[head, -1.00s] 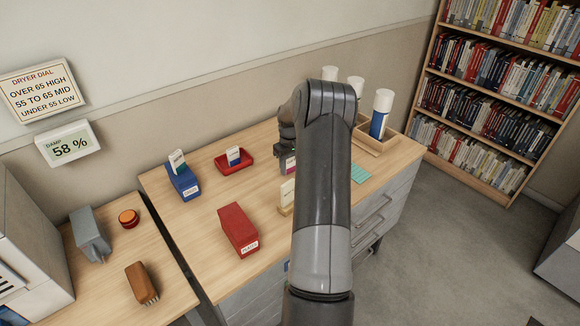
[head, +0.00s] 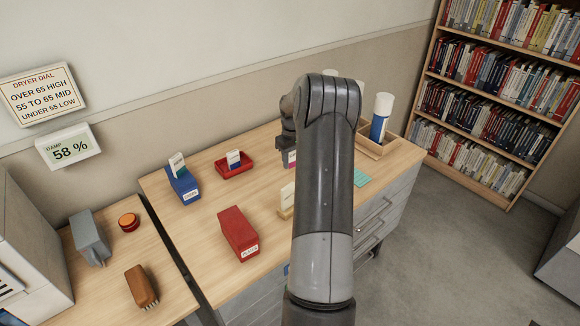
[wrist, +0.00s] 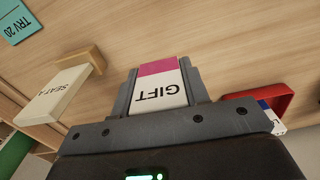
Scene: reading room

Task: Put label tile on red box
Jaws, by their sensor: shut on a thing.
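My gripper (wrist: 158,95) is shut on a label tile (wrist: 160,88), white with a pink end and the word GIFT, which reads upside down in the wrist view. In the head view the tile (head: 291,158) shows only partly behind my arm, above the back part of the wooden desk. The red box (head: 237,230) stands at the front middle of the desk, with a white label on its front end. It is apart from the tile, to the left of my arm.
A blue box (head: 183,184) with a card and a red tray (head: 235,170) with a card stand at the back left. A SEAT card in a wooden holder (wrist: 92,58) and a teal TRY 20 card (wrist: 18,22) lie nearby. A wooden caddy (head: 378,148) holds a blue-and-white cylinder (head: 381,118).

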